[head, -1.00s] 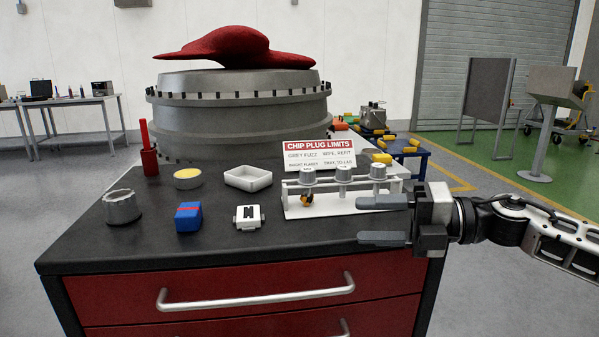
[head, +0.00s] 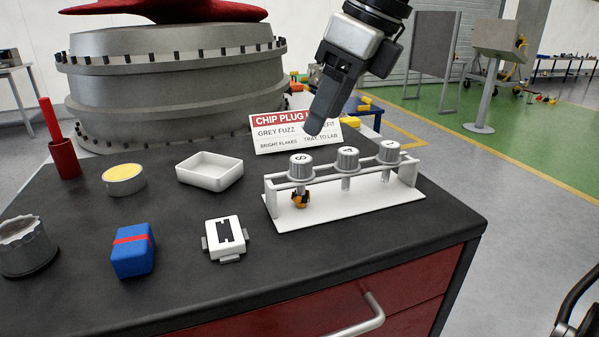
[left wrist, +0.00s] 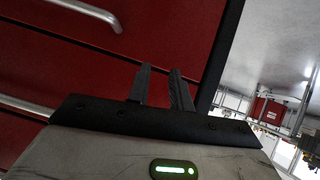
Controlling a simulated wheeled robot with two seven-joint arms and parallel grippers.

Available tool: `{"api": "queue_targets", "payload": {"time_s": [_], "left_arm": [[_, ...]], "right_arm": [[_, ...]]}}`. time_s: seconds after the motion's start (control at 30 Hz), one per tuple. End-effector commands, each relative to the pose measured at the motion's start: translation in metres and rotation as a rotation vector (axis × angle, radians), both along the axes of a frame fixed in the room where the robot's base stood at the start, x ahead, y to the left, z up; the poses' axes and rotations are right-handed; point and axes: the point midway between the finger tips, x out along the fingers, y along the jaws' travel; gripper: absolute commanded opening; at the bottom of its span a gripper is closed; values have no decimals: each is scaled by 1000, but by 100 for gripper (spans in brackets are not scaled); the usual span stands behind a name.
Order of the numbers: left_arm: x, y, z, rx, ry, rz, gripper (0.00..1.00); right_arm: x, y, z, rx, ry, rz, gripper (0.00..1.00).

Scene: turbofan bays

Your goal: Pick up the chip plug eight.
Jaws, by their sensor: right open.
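Chip plug eight (head: 300,168) is a grey ribbed cap marked 8, with an orange-and-dark tip below. It sits upright at the left end of a white rack (head: 385,201) on the dark bench top. Two similar grey plugs stand to its right in the rack: the middle one (head: 347,160) marked 4, and the right one (head: 391,151). My right gripper (head: 316,122) is open and empty, pointing down above and behind the rack, apart from plug eight. My left gripper (left wrist: 160,72) shows in the left wrist view, fingers parted and empty, in front of red drawers.
A chip plug limits sign (head: 275,137) stands behind the rack, partly hidden by my right gripper. A white tray (head: 210,183), yellow-filled tin (head: 123,187), blue box (head: 133,258), white device (head: 225,238), grey knurled cup (head: 25,255) and red holder (head: 65,160) stand to the left.

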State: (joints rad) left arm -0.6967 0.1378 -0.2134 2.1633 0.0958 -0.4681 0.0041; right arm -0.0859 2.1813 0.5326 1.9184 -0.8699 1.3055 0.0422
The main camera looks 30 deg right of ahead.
Motion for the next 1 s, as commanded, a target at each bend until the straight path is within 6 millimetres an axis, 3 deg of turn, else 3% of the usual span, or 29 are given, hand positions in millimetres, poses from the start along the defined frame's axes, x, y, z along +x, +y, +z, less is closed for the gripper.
{"api": "queue_targets", "payload": {"time_s": [0.1,0.37,0.6,0.93,1.0], "left_arm": [[0,-1,1,-4,-3,0,22],[1,-1,3,-7,-8,1,22],[4,-1,6,-4,-14,1,22],[7,0,8,-4,-24,2,22],[7,0,8,-4,-23,2,22]], "right_arm": [[6,4,-19,0,3,2,54],[13,7,-36,2,3,0,54],[27,13,-68,1,3,0,54],[30,15,-76,2,-2,-2,54],[30,15,-76,2,-2,-2,37]]}}
